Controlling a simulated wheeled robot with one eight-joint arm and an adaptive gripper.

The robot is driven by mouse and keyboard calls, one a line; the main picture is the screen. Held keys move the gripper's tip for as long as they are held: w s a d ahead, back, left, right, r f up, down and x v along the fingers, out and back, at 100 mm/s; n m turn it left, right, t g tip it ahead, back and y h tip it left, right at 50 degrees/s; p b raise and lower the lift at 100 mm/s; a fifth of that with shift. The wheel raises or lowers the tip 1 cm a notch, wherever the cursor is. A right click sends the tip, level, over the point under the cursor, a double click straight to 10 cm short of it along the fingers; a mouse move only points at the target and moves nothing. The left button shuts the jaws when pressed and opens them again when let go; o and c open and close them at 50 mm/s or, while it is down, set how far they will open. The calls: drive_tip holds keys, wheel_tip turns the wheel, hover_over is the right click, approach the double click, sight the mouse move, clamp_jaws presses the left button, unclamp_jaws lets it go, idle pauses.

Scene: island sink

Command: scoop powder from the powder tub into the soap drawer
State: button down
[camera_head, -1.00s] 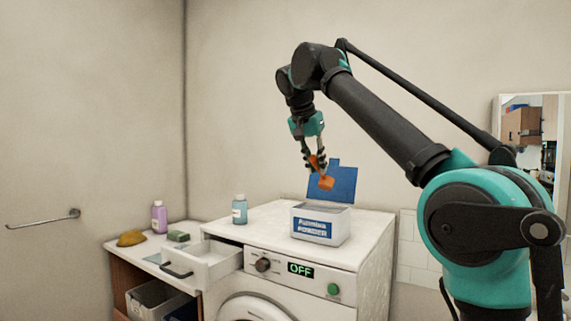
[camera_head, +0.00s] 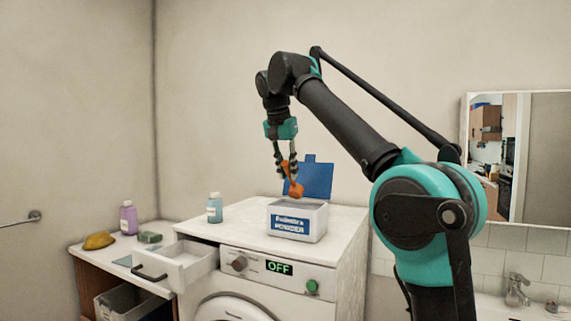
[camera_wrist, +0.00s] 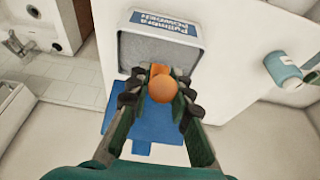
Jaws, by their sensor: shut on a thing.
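My gripper (camera_head: 286,168) is shut on an orange scoop (camera_head: 296,190) and holds it just above the powder tub (camera_head: 297,224). Grey powder (camera_wrist: 155,52) shows inside the tub. The soap drawer (camera_head: 186,266) is pulled open at the machine's left. I cannot tell whether the scoop holds powder.
A light-blue bottle (camera_head: 215,208) stands on the washing machine (camera_head: 345,240), left of the tub. On the left counter are a purple bottle (camera_head: 128,218), a yellow cloth-like thing (camera_head: 99,240) and a green sponge-like block (camera_head: 150,237). A sink tap (camera_head: 517,290) is at the lower right.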

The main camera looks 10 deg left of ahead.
sight(285, 175)
drive_tip(key=f, duration=0.1)
drive_tip(key=w+f+g, duration=0.1)
drive_tip(key=f, duration=0.1)
drive_tip(key=shift+w+d+f+g+y, duration=0.1)
drive_tip(key=shift+w+d+g+y, duration=0.05)
drive_tip(key=shift+d+g+y, duration=0.2)
wheel_tip(285, 175, down, 6)
drive_tip(key=t+h, duration=0.1)
drive_tip(key=t, duration=0.1)
drive_tip(key=t+h, duration=0.1)
drive_tip(key=t, duration=0.2)
drive_tip(key=shift+a, duration=0.15)
drive_tip(key=shift+s+a+r+t+h, duration=0.3)
drive_tip(key=shift+s+r+t, duration=0.6)
drive_tip(key=shift+r, duration=0.5)
drive_tip(key=shift+s+a+r+t+h, duration=0.2)
drive_tip(key=shift+s+r+t+h, duration=0.3)
drive_tip(key=shift+r+t, duration=0.75)
drive_tip(key=shift+s+a+r+t+h, duration=0.25)
drive_tip(key=shift+s+r+t, duration=0.55)
drive_tip(key=shift+r, duration=0.75)
